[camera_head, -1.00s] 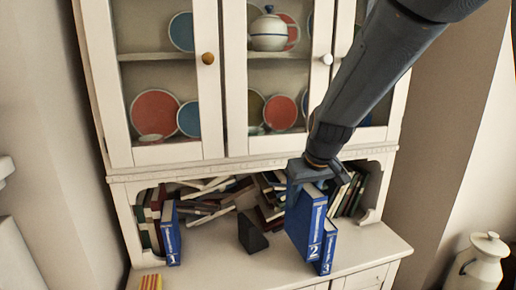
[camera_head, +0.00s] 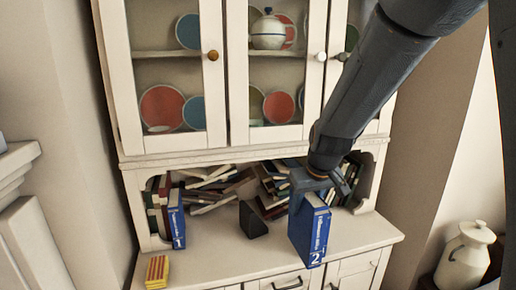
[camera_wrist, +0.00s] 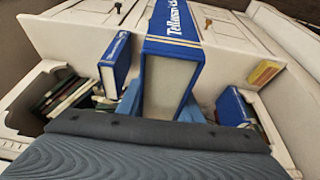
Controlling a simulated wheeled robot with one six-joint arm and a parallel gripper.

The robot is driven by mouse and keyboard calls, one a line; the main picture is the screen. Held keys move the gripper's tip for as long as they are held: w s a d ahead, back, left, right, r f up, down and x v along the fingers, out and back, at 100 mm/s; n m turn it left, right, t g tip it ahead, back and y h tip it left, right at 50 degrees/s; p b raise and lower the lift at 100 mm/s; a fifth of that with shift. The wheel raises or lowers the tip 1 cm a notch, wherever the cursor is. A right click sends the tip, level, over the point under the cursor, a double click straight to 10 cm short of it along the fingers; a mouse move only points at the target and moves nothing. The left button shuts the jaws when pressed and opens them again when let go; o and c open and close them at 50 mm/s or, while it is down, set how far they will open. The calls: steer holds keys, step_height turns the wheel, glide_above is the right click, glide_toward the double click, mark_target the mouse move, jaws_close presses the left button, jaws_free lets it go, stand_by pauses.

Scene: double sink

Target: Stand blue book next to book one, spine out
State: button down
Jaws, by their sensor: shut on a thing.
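The blue book numbered 2 (camera_head: 310,232) is upright in my gripper (camera_head: 318,186), its white-lettered spine facing the room. In the head view its lower end overlaps the counter's front edge. In the wrist view the held book (camera_wrist: 170,75) fills the middle between the fingers. Book one (camera_head: 176,219), blue with a 1 on its spine, stands at the left of the shelf opening, spine out, well apart from the held book. It appears at the right in the wrist view (camera_wrist: 234,107). Another blue book (camera_wrist: 115,62) stands at the left there; the head view hides it.
A black bookend (camera_head: 252,221) stands between book one and the held book. Stacked and leaning books (camera_head: 208,188) fill the back of the opening. A yellow-red striped object (camera_head: 157,271) lies at the counter's front left.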

steer(key=s+d+f+m+b, duration=0.1)
steer(key=d+f+b, duration=0.1)
steer(key=f, duration=0.9)
steer(key=s+d+f+m+b, duration=0.1)
steer(key=f+b, duration=0.3)
steer(key=f, duration=0.7)
steer(key=s+d+f+m+h+b, duration=0.1)
steer(key=s+d+f+b, duration=0.1)
steer(key=f, duration=0.9)
steer(key=shift+d+b, duration=0.45)
steer(key=shift+d, duration=0.25)
steer(key=shift+s, duration=0.25)
